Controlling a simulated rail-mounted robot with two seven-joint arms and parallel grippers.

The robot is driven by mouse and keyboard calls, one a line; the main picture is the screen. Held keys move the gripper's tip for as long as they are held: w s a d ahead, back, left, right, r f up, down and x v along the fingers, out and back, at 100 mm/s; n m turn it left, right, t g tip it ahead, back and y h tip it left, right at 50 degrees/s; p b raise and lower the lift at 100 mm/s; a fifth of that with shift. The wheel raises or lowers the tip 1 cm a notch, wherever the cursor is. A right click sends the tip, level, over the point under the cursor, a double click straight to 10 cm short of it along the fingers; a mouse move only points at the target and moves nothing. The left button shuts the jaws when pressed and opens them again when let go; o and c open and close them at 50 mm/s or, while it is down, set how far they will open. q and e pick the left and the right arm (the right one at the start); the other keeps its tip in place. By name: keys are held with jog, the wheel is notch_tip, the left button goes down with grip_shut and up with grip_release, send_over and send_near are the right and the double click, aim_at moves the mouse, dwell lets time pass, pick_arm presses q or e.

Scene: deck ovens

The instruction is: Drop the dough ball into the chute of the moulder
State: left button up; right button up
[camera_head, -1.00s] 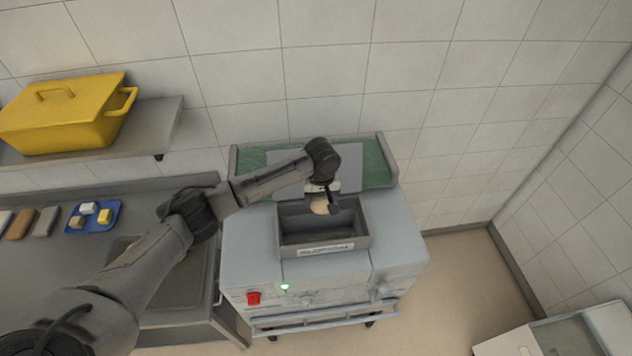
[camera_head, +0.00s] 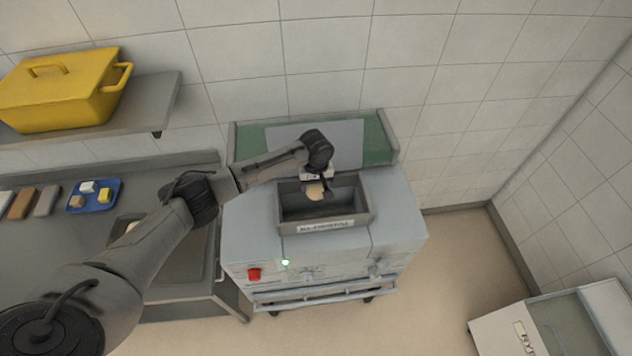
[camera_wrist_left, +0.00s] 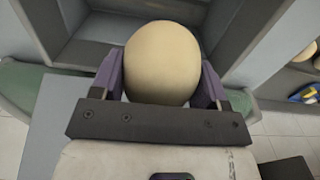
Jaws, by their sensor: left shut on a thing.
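The dough ball (camera_head: 315,191) is pale and round. My left gripper (camera_head: 316,187) is shut on it and holds it over the open chute (camera_head: 284,209) of the moulder (camera_head: 250,235). In the left wrist view the dough ball (camera_wrist_left: 162,62) sits between the two purplish fingers of the gripper (camera_wrist_left: 162,75), with the chute's grey wall (camera_wrist_left: 105,50) behind it. Whether the ball is below the chute's rim I cannot tell. My right gripper is not in view.
The moulder has a red button (camera_head: 254,274), a green light and a green belt (camera_head: 250,142) at the back. On the left are a counter with a blue tray (camera_head: 93,207) and a shelf with a yellow bin (camera_head: 60,98). A white bin (camera_head: 500,335) stands at lower right.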

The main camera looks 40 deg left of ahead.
pick_arm(q)
jog(key=shift+f, duration=0.25)
jog(key=shift+r, duration=0.1)
jog(key=o, duration=0.9)
jog(key=shift+o, duration=0.8)
notch_tip(320, 180, up, 14)
jog(key=b, duration=0.3)
